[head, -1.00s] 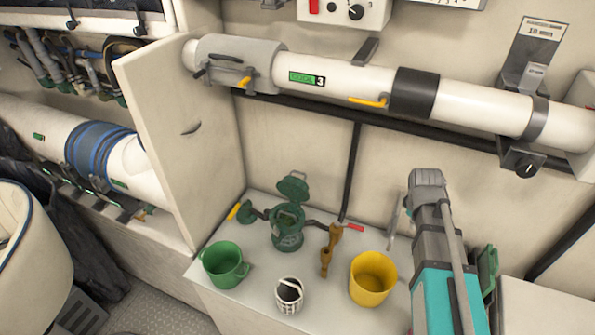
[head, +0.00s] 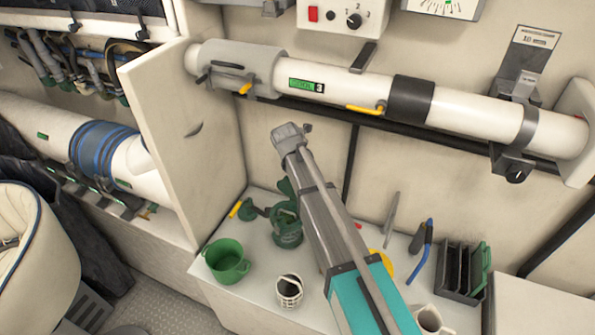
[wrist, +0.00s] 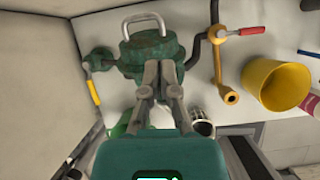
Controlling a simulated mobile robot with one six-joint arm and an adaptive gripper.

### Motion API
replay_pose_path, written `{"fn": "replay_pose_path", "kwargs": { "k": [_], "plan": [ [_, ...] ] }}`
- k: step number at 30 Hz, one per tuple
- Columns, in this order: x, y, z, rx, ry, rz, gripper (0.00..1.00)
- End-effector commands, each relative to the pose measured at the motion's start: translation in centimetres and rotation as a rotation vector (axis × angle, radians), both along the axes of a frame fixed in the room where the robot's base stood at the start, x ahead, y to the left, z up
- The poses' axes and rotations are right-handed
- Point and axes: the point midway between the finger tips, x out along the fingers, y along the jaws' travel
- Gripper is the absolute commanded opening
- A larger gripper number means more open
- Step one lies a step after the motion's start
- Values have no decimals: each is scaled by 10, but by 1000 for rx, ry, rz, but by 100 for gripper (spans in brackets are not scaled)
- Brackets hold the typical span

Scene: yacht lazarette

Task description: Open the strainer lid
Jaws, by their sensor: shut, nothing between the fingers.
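The green strainer (wrist: 150,48) stands on the white counter, upper left of centre in the wrist view. Its round lid, with a pale metal bail handle (wrist: 141,22), appears at the top.
A white pipe (head: 340,82) runs above; a panel (head: 180,140) stands left.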

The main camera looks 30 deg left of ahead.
Motion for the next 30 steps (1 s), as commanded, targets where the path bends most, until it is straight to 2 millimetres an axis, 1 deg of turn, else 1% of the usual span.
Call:
{"fn": "replay_pose_path", "kwargs": {
  "k": [1, 2, 6, 20, 26, 30],
  "plan": [
    [-2, 11, 2, -12, -6, 38, 0],
    [-4, 15, 3, -19, -10, 57, 0],
    [-7, 23, 4, -34, -19, 99, 0],
    [-7, 23, 1, -35, -19, 101, 0],
    [-3, 24, -7, -35, -18, 101, 0],
    [1, 25, -16, -34, -18, 101, 0]
  ]
}}
